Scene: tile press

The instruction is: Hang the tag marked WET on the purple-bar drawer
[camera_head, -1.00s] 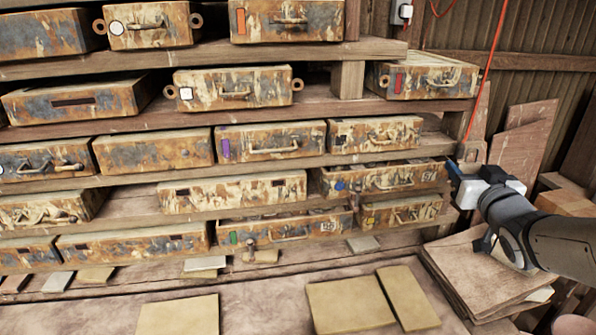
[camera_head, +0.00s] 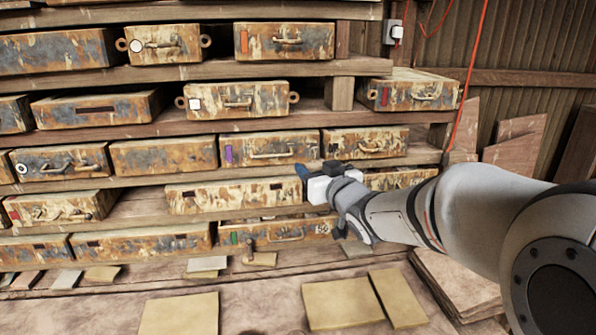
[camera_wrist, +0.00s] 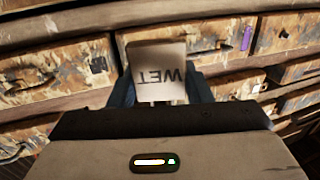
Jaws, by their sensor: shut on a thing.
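The white tag marked WET (camera_wrist: 157,56) is held between the two blue fingers of my gripper (camera_head: 303,171). Its lettering reads upside down in the wrist view, and I cannot make the tag out in the head view. The purple-bar drawer (camera_head: 246,146) is in the middle row, with a purple bar at its left end and a metal handle. My gripper is in front of the shelves, just below and right of that drawer in the head view. In the wrist view the drawer (camera_wrist: 215,53) is behind the tag, its purple bar at the right end.
A drawer (camera_head: 340,143) with a handle is right of the purple-bar drawer. A red cord (camera_head: 467,90) hangs at the right. Flat tiles (camera_head: 338,304) lie on the surface below.

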